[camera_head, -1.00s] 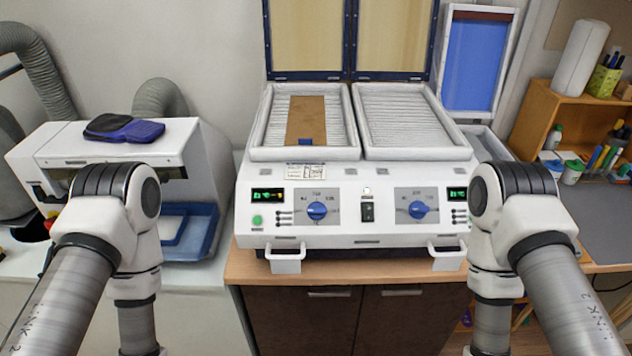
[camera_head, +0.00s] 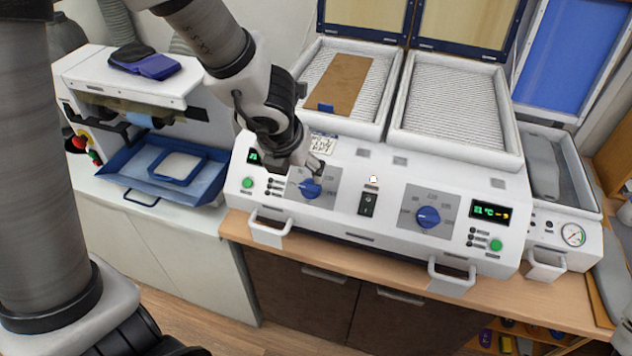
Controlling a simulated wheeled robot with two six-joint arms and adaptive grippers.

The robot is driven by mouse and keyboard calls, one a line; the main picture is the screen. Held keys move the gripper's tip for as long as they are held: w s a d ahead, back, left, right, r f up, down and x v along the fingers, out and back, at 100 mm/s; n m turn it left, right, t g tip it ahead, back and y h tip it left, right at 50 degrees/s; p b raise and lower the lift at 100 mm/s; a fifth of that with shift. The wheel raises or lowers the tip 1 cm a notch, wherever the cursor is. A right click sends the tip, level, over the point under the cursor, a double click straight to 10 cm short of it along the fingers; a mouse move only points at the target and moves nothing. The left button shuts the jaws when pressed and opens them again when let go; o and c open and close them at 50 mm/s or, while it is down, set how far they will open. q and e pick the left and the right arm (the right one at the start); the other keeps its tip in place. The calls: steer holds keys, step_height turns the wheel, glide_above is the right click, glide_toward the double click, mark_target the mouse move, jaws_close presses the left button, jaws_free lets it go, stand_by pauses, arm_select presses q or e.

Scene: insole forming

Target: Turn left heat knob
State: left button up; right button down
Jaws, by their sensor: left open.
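The white forming machine (camera_head: 385,232) stands on the wooden bench with two lidded beds. Its left heat knob (camera_head: 311,188) is blue, on a grey dial plate on the front panel, left of the black switch. My left gripper (camera_head: 318,172) reaches down from the upper left; its tips are at the top of the left knob and partly cover it. The jaws are open; whether they touch the knob I cannot tell. The right heat knob (camera_head: 428,217), also blue, is uncovered. My right gripper is not in view.
A black rocker switch (camera_head: 368,204) sits between the knobs. Handles (camera_head: 270,230) stick out from the front panel. A brown sheet (camera_head: 340,84) lies in the left bed. A machine with a blue tray (camera_head: 165,172) is at left, a gauge unit (camera_head: 572,235) at right.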

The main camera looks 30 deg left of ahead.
mark_target(309, 185)
arm_select(q)
steer(key=w+f+b, duration=0.1)
steer(key=f, duration=0.1)
steer(key=w+f+b, duration=0.1)
steer(key=f, duration=0.1)
steer(key=w+d+f+b, duration=0.1)
steer(key=w+f+b, duration=0.1)
steer(key=f, duration=0.1)
steer(key=shift+w, duration=0.1)
steer(key=shift+w+f, duration=0.15)
steer(key=shift+w, duration=0.05)
steer(key=shift+s+a+r, duration=0.2)
steer(key=shift+s+a, duration=0.4)
steer(key=shift+s, duration=0.05)
steer(key=c, duration=0.6)
steer(key=shift+w+d, duration=0.2)
steer(key=shift+d, duration=0.1)
steer(key=c, duration=0.6)
steer(key=shift+o, duration=0.2)
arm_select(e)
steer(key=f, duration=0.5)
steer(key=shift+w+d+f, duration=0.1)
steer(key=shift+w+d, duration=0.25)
arm_select(q)
steer(key=shift+a, duration=0.1)
